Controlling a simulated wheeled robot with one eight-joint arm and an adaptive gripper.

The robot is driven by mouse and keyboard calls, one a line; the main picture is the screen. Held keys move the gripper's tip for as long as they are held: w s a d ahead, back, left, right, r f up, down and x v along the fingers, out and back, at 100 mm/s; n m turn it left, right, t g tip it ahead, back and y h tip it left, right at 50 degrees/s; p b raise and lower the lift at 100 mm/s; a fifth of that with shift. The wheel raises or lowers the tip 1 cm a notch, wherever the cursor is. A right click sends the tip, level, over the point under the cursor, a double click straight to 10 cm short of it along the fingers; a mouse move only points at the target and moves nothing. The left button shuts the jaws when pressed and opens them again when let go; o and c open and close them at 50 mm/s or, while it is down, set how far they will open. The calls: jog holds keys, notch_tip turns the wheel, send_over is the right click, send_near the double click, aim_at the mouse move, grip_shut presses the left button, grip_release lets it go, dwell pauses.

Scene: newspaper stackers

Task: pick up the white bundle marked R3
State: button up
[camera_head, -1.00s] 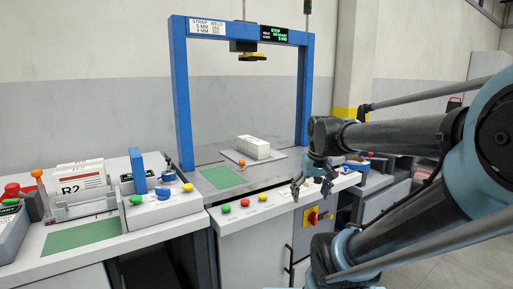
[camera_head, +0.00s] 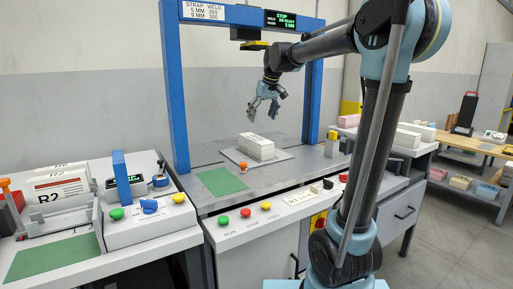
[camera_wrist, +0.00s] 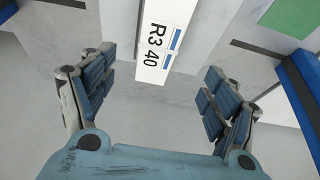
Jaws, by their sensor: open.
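The white bundle (camera_head: 257,147) lies flat on a light plate (camera_head: 270,160) inside the blue strapping frame. In the wrist view the bundle (camera_wrist: 165,30) shows the marking "R3 40" and a blue stripe, at the top centre ahead of the jaws. My gripper (camera_head: 262,115) hangs above the bundle inside the frame, fingers pointing down. It also shows in the wrist view (camera_wrist: 155,95), with its fingers spread wide and nothing between them. The gripper and bundle are apart. The far side of the bundle is hidden in the head view.
The blue frame (camera_head: 173,95) has posts on both sides and a crossbar above my gripper. A green pad (camera_head: 221,181) and an orange knob (camera_head: 243,167) are near the plate. A bundle marked R2 (camera_head: 62,188) sits on the left station. Shelves with several bundles stand at right.

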aim_at(254, 145)
jog(key=x, duration=1.7)
jog(key=shift+w+a, duration=0.2)
jog(key=shift+w, duration=0.25)
grip_shut()
jog(key=shift+r, duration=0.1)
